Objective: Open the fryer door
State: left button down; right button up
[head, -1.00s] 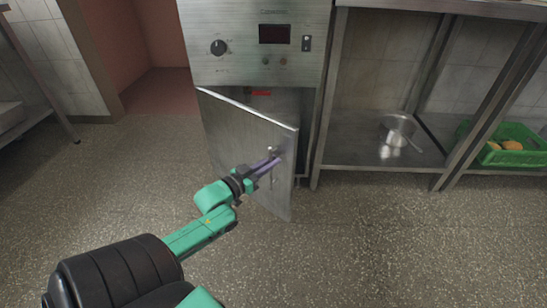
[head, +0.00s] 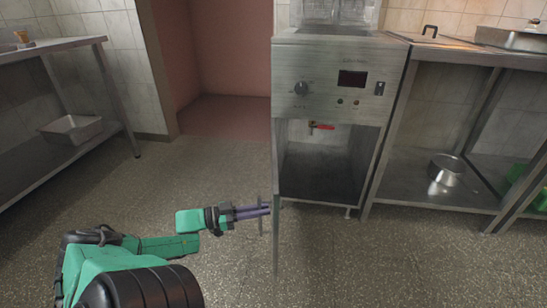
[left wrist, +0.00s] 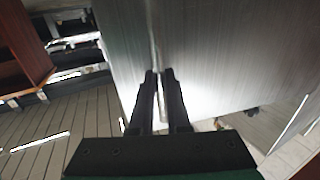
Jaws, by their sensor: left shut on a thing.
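The fryer (head: 325,62) is a steel cabinet with a knob and a dark display. Its door (head: 276,225) stands swung wide open, seen nearly edge-on in the head view, hinged at the left side. The inside of the cabinet (head: 318,175) shows, with a red-handled valve (head: 322,127) near its top. My left gripper (head: 268,210) is shut on the door's vertical bar handle (head: 261,215). In the left wrist view the fingers (left wrist: 158,75) close around the handle against the brushed steel door face (left wrist: 230,50). My right gripper is not in view.
A steel shelf table (head: 440,190) with a pot (head: 446,170) stands right of the fryer, with a green crate (head: 517,180) beyond. Another steel table (head: 60,150) with a white tray (head: 72,128) stands at left. The floor in front is clear.

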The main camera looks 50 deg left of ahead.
pick_arm(q)
jog(key=s+a, duration=0.4)
jog(key=a, duration=0.1)
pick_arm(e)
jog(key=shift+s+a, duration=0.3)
pick_arm(q)
jog(key=shift+f, duration=0.1)
jog(key=c, duration=0.9)
grip_release()
jog(key=shift+a, duration=0.1)
jog(key=b+v, duration=0.2)
jog(key=v, duration=1.2)
jog(key=shift+s+a, duration=0.1)
jog(key=shift+s, duration=0.2)
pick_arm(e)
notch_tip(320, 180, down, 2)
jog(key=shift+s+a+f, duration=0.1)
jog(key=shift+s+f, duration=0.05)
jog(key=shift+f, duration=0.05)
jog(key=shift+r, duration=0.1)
